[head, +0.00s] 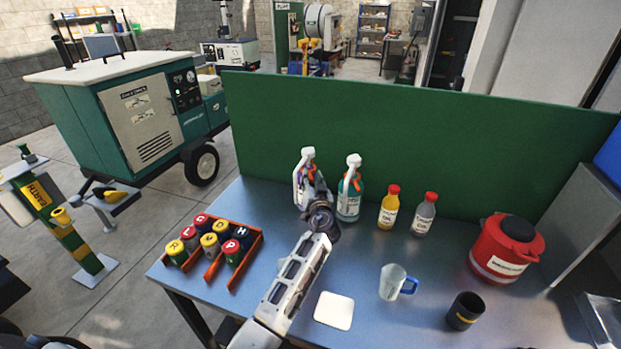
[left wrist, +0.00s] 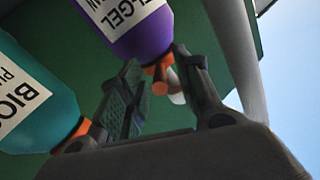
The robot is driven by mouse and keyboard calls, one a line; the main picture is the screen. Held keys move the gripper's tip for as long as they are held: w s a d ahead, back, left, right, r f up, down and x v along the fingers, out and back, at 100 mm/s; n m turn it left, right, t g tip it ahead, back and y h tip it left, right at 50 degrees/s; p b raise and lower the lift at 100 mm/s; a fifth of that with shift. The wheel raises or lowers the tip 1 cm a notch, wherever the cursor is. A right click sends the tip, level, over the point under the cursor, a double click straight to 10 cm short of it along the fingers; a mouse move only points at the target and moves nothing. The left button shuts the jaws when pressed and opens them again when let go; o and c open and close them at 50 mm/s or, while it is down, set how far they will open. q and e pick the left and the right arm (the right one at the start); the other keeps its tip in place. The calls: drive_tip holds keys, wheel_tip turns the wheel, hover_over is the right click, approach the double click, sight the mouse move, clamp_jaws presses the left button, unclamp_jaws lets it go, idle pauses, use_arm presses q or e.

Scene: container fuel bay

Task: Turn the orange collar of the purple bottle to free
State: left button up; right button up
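The purple bottle (left wrist: 143,32) shows upside down in the left wrist view, with its orange collar (left wrist: 156,69) at the neck. In the head view its white spray head (head: 307,153) shows above my left gripper (head: 313,190), which hides most of the body. My left gripper's two fingers (left wrist: 160,72) stand apart in the wrist view, with the collar and orange trigger seen in the gap between them. I cannot tell whether either finger touches the collar. My right gripper is not in view.
A teal spray bottle (head: 348,204) stands close on the right. Yellow (head: 388,210) and grey (head: 423,216) bottles stand further right. A green panel (head: 420,140) rises behind. An orange rack (head: 214,268) of cans, a mug (head: 393,283), a black cup (head: 465,311) and a red container (head: 506,250) share the table.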

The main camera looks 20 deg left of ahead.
use_arm(q)
clamp_jaws()
idle(0.4)
